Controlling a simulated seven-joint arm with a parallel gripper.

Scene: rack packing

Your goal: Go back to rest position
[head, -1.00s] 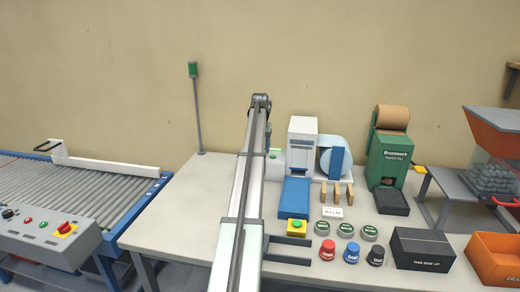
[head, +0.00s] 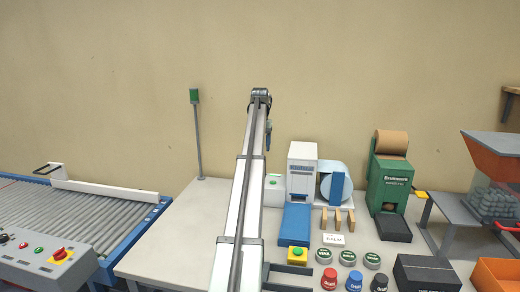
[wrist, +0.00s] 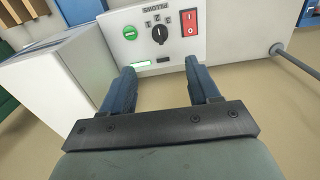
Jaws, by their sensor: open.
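My gripper (head: 268,136) is at the far end of my raised arm, above the back of the pale workbench (head: 165,245). In the wrist view its two dark blue fingers stand apart with nothing between them, so my gripper (wrist: 160,70) is open and empty. Past the fingertips is a white control box (wrist: 125,32) with a green button, a black knob and a red switch. No contact with it shows. In the head view a small white box with a green mark (head: 273,189) is partly hidden behind my arm.
A white machine (head: 302,160) with a blue tray and a green paper dispenser (head: 388,185) stand to the right. Tins, coloured jars and a black box (head: 425,272) are at the front right. A roller conveyor (head: 90,210) and a thin post (head: 198,140) are left.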

